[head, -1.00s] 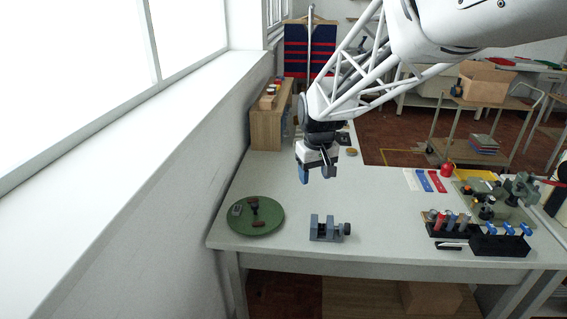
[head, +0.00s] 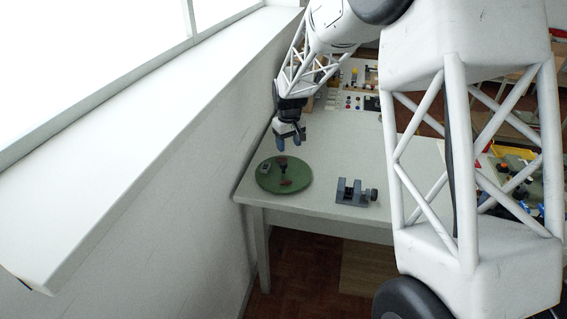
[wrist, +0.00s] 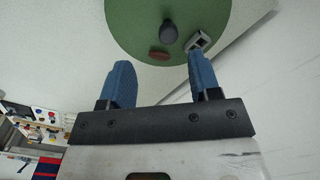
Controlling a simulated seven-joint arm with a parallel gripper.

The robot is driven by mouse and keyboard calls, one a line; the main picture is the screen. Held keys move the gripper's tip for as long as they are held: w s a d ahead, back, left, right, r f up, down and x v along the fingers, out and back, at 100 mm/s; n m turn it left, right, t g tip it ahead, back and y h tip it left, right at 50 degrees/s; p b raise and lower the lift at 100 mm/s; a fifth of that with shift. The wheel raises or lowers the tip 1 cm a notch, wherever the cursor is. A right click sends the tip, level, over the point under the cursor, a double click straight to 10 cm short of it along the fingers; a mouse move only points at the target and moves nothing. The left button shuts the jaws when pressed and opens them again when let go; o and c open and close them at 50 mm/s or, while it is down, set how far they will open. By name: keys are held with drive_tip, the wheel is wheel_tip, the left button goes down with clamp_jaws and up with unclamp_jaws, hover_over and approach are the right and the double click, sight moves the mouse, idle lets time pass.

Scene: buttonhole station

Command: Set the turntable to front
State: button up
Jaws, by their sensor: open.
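The turntable is a round green disc (head: 297,183) on the left front corner of the table in the head view. It carries a dark upright knob (head: 283,165), a reddish-brown piece (head: 286,182) and a small grey block (head: 265,168). In the wrist view the disc (wrist: 130,22) is at the top, with the knob (wrist: 169,31), the brown piece (wrist: 158,56) and the grey block (wrist: 198,42). My gripper (head: 289,146) is above and behind the disc, apart from it. Its two blue fingers are open and empty in the wrist view (wrist: 162,80).
A grey vise (head: 355,191) stands on the table to the right of the turntable. The white wall and window ledge (head: 150,140) run close along the left. A panel with small coloured parts (head: 352,90) is at the back. My arm hides much of the right side.

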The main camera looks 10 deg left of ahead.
sight(283, 163)
drive_tip(key=shift+w+a+f, duration=0.25)
drive_tip(key=shift+a+f, duration=0.25)
drive_tip(key=shift+a, duration=0.05)
drive_tip(key=shift+w+a+f, duration=0.2)
drive_tip(key=shift+a+f, duration=0.25)
drive_tip(key=shift+a, duration=0.1)
drive_tip(key=shift+f, duration=3.9)
clamp_jaws()
